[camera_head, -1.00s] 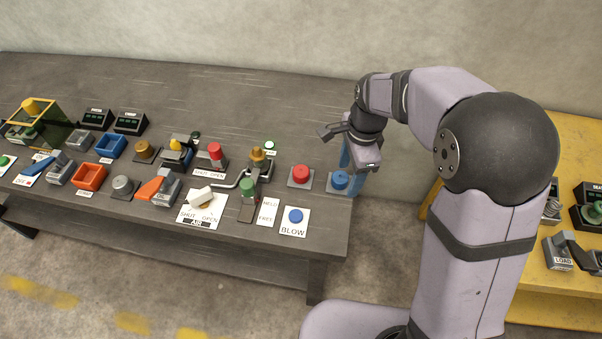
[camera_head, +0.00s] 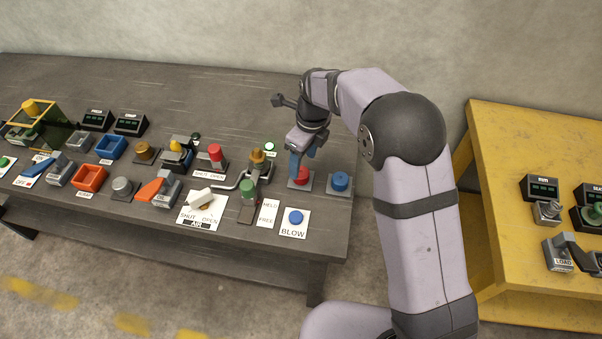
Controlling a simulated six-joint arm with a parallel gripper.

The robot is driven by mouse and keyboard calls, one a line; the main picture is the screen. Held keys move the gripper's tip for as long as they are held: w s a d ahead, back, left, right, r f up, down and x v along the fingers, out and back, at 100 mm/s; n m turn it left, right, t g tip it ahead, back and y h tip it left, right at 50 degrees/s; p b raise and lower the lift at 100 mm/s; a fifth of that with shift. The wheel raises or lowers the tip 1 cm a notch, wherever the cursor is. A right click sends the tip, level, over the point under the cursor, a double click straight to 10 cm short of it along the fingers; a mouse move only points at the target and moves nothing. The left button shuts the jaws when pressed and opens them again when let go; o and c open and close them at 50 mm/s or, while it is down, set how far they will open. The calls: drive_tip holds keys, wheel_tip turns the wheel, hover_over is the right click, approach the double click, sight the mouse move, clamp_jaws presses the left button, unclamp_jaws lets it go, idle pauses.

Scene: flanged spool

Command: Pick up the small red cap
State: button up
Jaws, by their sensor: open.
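The small red cap (camera_head: 304,178) sits on a grey square base near the right end of the grey bench, partly hidden behind my gripper. My gripper (camera_head: 296,168) is open and points down at the cap. Its blue fingers overlap the cap in this view; I cannot tell whether they touch it or stand around it.
A blue cap (camera_head: 340,181) on a similar base stands close to the right. A green-topped part (camera_head: 247,188), a bent-lever fixture (camera_head: 258,165) and a blue BLOW button (camera_head: 295,217) are to the left and front. The bench behind is mostly clear.

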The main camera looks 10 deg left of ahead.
sight(301, 172)
drive_tip(key=shift+w+a+f+p, duration=0.15)
drive_tip(key=shift+f+p, duration=0.35)
drive_tip(key=shift+f, duration=0.9)
drive_tip(key=shift+w+a+f+p, duration=0.1)
drive_tip(key=shift+f+p, duration=0.35)
drive_tip(key=shift+f, duration=0.95)
drive_tip(key=c, duration=1.1)
